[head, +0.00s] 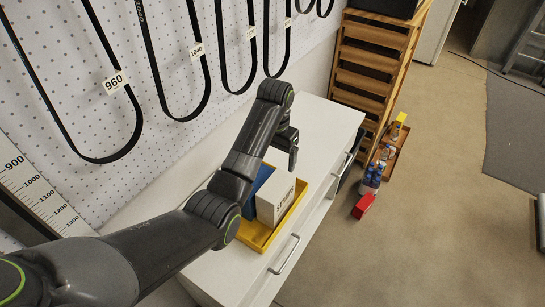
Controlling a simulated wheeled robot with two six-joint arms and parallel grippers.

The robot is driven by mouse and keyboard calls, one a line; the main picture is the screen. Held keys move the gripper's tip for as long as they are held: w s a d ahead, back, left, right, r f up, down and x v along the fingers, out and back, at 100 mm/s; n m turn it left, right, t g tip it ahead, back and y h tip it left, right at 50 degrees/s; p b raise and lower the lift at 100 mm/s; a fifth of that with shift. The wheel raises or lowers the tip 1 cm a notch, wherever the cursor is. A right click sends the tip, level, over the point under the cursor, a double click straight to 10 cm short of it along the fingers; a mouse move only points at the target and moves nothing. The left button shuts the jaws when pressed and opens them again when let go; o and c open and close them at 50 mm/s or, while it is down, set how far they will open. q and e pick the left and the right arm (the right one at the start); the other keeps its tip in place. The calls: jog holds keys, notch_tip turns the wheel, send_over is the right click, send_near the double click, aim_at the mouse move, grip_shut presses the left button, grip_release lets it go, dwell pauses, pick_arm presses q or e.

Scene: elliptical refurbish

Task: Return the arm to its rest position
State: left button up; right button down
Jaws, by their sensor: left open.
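My left arm (165,245) reaches in from the lower left, over the white cabinet top. My left gripper (288,152) points down above the far end of a yellow tray (256,239). It is open, with nothing seen in it. Part of its jaws is hidden by its own body. My right gripper is not in view.
The tray holds a white box (275,197) and a blue box (259,179) side by side. A pegboard (165,20) with hanging black belts stands along the left. A wooden rack (375,55) stands beyond the cabinet (325,125). Floor to the right is mostly clear.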

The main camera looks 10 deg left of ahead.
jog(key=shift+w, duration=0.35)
